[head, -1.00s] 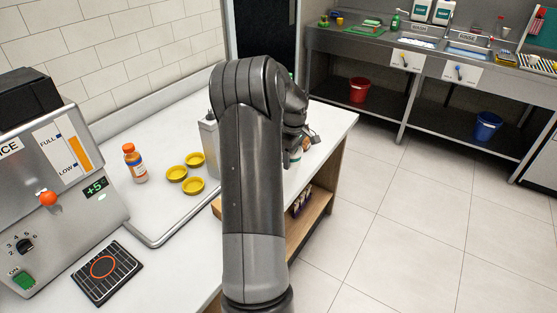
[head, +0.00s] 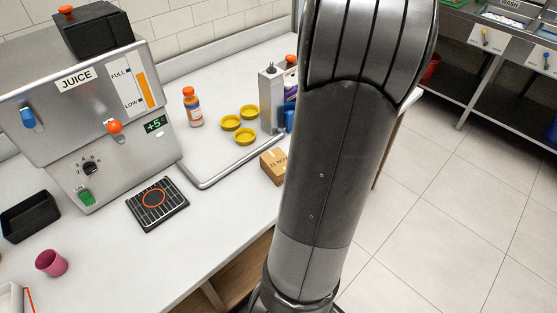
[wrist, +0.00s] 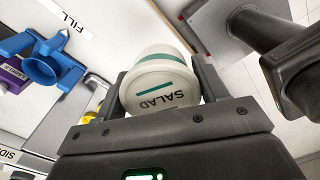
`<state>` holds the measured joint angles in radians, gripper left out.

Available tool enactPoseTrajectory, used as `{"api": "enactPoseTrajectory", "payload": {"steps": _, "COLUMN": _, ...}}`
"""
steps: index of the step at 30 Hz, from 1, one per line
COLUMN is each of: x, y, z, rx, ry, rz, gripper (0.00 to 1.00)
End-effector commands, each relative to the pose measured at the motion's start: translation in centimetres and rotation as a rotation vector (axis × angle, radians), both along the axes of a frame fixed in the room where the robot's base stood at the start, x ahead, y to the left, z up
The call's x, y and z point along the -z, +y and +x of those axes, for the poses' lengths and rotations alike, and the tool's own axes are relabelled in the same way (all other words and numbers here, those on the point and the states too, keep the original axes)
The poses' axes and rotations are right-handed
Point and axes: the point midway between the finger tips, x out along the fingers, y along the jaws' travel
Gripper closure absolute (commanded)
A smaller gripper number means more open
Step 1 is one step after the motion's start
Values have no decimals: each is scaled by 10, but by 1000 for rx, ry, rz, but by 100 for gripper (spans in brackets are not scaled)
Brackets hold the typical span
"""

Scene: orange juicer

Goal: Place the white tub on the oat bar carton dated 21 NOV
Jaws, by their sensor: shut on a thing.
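A white tub (wrist: 160,84) with a green band and the word SALAD shows in the wrist view. My gripper (wrist: 160,92) is shut on it, one finger on each side. In the head view my arm hides the gripper and the tub. A small brown carton (head: 274,167) with a printed date ending in NOV stands on the counter, partly behind my arm. Its day number is too small to read surely. The carton does not show clearly in the wrist view.
A grey metal dispenser (head: 271,98) stands behind the carton. Yellow dishes (head: 231,122) and an orange-capped bottle (head: 192,107) are to its left. The juicer (head: 85,115) and a black pad (head: 158,203) are farther left. A blue funnel (wrist: 52,66) shows in the wrist view.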

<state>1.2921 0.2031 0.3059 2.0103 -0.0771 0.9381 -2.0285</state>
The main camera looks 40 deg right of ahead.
Motion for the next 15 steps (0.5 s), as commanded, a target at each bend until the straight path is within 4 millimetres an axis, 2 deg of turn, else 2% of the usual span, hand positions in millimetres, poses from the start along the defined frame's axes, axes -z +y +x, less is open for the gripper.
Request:
{"api": "enactPoseTrajectory", "payload": {"steps": 3, "x": -6, "y": 22, "z": -2, "rx": -149, "ry": 0, "rz": -2, "gripper": 60}}
{"api": "enactPoseTrajectory", "payload": {"steps": 6, "x": -8, "y": 36, "z": -3, "rx": -243, "ry": 1, "rz": -1, "gripper": 60}}
{"api": "enactPoseTrajectory", "payload": {"steps": 11, "x": -7, "y": 47, "z": -1, "rx": -322, "ry": 0, "rz": 0, "gripper": 60}}
{"api": "enactPoseTrajectory", "payload": {"steps": 15, "x": 4, "y": 56, "z": 16, "rx": -339, "ry": -1, "rz": 4, "gripper": 60}}
